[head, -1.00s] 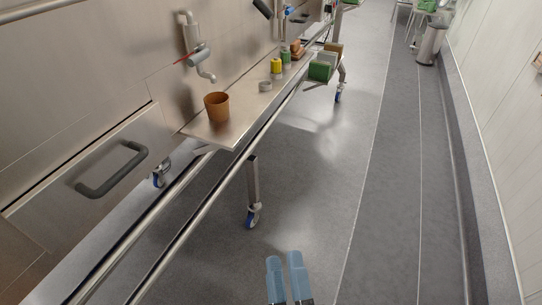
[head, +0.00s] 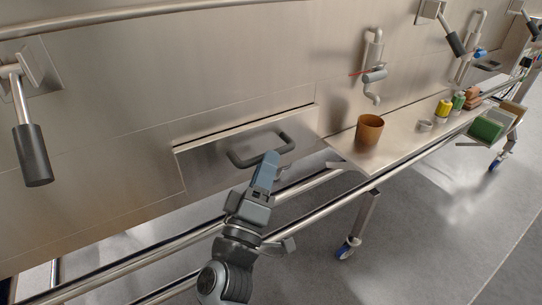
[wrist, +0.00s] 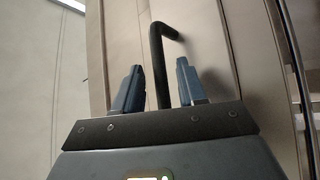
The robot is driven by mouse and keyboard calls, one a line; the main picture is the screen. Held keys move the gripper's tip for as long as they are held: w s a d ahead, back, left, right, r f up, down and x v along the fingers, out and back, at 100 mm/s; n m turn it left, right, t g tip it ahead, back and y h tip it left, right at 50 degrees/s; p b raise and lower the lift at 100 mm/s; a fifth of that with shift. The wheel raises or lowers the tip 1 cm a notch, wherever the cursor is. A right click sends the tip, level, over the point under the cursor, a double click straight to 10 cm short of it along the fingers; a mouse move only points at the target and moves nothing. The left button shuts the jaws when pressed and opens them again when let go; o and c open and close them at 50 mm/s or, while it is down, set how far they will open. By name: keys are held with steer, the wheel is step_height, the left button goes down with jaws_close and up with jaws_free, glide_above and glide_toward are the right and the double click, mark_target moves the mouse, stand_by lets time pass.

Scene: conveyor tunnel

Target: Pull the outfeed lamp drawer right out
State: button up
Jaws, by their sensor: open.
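A flat metal drawer front (head: 215,156) with a dark, bar-shaped handle (head: 243,160) is set in the steel wall, left of a shelf. It looks shut or nearly shut. My gripper (head: 270,160) is at the right part of the handle in the head view, its fingers overlapping it. In the wrist view the handle (wrist: 156,50) runs up between the two blue fingers of my gripper (wrist: 158,85), with a gap on both sides. The gripper is open, and I cannot tell whether a finger touches the handle. No label shows on the drawer.
Metal rails (head: 300,187) run along the wall below the drawer. A dark-gripped lever (head: 32,150) hangs at left.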

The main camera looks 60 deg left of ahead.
steer(key=shift+x, duration=1.65)
steer(key=shift+d, duration=0.1)
jaws_close()
